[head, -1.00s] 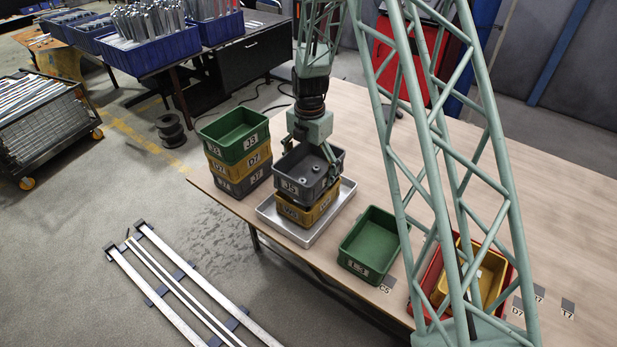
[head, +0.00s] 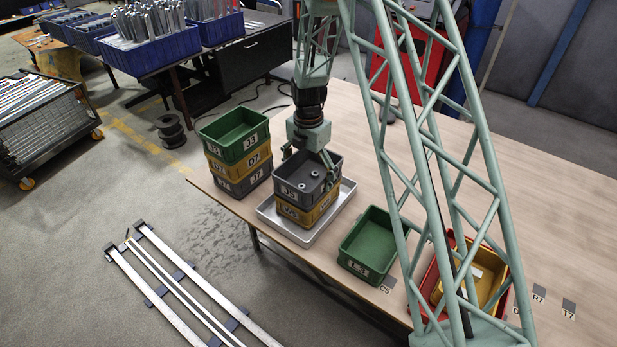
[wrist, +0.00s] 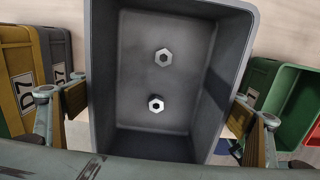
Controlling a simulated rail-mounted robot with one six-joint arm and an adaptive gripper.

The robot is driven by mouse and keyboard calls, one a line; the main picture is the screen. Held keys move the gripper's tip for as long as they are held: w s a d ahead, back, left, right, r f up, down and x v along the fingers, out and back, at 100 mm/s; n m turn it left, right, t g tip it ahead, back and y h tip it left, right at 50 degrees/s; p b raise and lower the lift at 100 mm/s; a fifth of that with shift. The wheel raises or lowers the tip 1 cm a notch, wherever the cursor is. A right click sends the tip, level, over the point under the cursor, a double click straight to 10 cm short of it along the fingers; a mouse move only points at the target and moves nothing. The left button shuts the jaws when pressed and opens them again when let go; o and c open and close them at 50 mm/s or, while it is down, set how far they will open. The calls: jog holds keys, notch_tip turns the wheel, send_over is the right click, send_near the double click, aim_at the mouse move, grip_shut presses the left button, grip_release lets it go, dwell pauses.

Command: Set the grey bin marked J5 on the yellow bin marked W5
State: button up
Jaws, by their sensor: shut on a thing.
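The grey bin marked J5 (head: 289,190) sits on top of the yellow bin marked W5 (head: 291,213), lined up with it as far as the head view shows. Two hex nuts lie on the grey bin's floor, and the bin also fills the middle of the wrist view (wrist: 165,95). The yellow bin stands in a silver tray (head: 268,211). My gripper (head: 309,168) is above the grey bin, with its fingers at the two sides; it is shut on the bin's walls. In the wrist view the fingers (wrist: 160,115) flank the bin.
A stack to the left has a green bin J3 (head: 233,136), a yellow bin D7 (head: 237,167) and a grey bin J7 (head: 240,186). A green bin (head: 372,240) stands right of the tray. Farther right, a yellow bin (head: 487,280) sits in a red bin (head: 430,280).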

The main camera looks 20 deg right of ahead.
aim_at(309, 182)
jog(key=shift+f+b, duration=0.35)
jog(key=shift+f, duration=0.25)
jog(key=o, duration=0.8)
jog(key=shift+r, duration=0.1)
jog(key=shift+r+p, duration=0.5)
jog(key=shift+r, duration=0.25)
notch_tip(309, 182, up, 12)
jog(key=shift+f+p, duration=0.25)
jog(key=shift+p, duration=0.15)
